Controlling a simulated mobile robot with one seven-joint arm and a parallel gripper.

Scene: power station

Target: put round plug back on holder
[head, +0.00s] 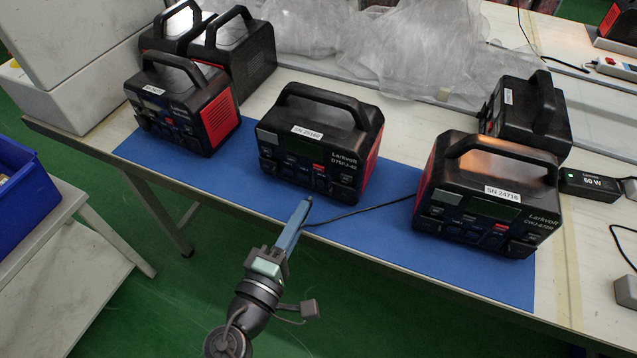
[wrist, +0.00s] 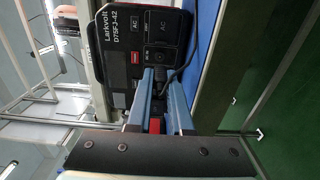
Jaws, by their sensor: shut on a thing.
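My gripper (head: 303,206) is just in front of the middle power station, over the front edge of the blue mat. Its blue fingers are shut on the round plug, which is mostly hidden between them. In the wrist view, the dark plug shows only as a small patch between the fingertips (wrist: 159,77). A thin black cable (head: 360,211) runs from the fingertips to the right, passing behind the right power station. The middle power station (head: 318,143), labelled D75FJ-42, faces my gripper and also fills the top of the wrist view (wrist: 143,40). I cannot make out the holder with certainty.
The right power station (head: 489,196) and a left one (head: 181,104) stand on the blue mat (head: 235,185). A black 60 W charger (head: 590,185) with a green light lies at the right. More stations and clear plastic wrap (head: 400,45) are behind. A blue bin (head: 25,195) is far left.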

